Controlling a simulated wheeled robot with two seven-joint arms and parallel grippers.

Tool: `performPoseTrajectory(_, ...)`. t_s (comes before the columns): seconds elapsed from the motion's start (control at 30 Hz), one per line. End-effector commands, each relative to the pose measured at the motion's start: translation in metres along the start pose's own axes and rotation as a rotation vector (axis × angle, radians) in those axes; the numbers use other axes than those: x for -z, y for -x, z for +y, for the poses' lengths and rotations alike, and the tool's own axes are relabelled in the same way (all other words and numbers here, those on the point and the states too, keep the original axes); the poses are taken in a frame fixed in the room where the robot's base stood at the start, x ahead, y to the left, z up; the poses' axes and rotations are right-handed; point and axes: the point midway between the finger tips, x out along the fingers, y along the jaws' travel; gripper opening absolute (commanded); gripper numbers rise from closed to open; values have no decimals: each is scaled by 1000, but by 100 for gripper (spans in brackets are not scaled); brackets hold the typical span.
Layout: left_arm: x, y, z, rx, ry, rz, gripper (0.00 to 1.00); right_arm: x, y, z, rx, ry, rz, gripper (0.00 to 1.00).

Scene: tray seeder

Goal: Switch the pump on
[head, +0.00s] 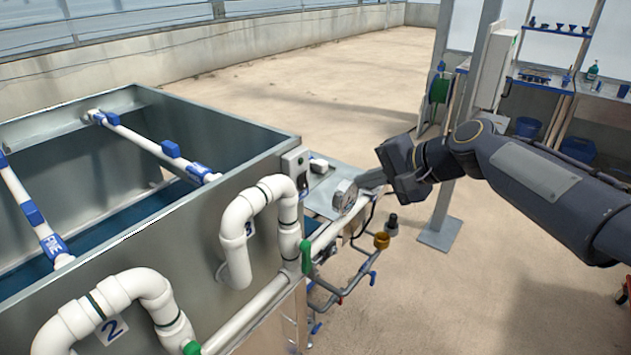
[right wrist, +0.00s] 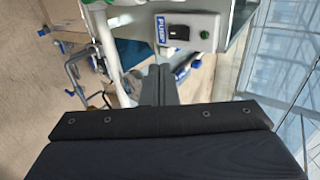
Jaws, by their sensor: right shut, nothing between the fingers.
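The pump switch box (head: 296,163) is a small light grey box on the near right corner of the metal tank. In the right wrist view the box (right wrist: 190,25) carries a blue PUMP label (right wrist: 161,30), a black rocker switch (right wrist: 179,32) and a round green part (right wrist: 204,34). I cannot tell which way the rocker is set. My right gripper (head: 362,181) is shut and empty, to the right of the box and apart from it. Its closed fingertips (right wrist: 158,70) show below the box in the right wrist view. My left gripper is not in view.
White pipes (head: 250,205) with green-handled valves run along the tank's (head: 180,240) near side. A metal shelf (head: 325,190) with a round fitting and more piping lie below my right gripper. A grey post (head: 450,190) stands behind my right arm. Open floor lies behind.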

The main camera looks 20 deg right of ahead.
Motion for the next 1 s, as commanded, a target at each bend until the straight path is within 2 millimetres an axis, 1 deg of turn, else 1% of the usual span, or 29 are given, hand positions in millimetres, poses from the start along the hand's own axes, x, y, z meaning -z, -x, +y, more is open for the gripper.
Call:
performPoseTrajectory(0.13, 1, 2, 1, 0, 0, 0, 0, 0, -8, 0, -1, -1, -2, 0)
performPoseTrajectory(0.23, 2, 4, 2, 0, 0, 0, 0, -1, -22, 0, -2, -2, -5, 0)
performPoseTrajectory(0.5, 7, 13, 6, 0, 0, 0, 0, -1, -80, -1, -3, -2, -6, 0)
performPoseTrajectory(0.63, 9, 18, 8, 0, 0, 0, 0, -2, -105, -3, -2, 0, -6, 0)
performPoseTrajectory(0.7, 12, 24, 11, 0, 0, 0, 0, -1, -114, -11, -1, 1, -5, 0)
performPoseTrajectory(0.8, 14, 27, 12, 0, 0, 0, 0, -1, -124, -16, 0, 0, -3, 0)
performPoseTrajectory(0.9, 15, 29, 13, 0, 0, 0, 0, -1, -132, -19, 0, 0, -3, 0)
performPoseTrajectory(1.0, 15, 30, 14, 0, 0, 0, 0, 0, -135, -20, 2, 0, 0, 0)
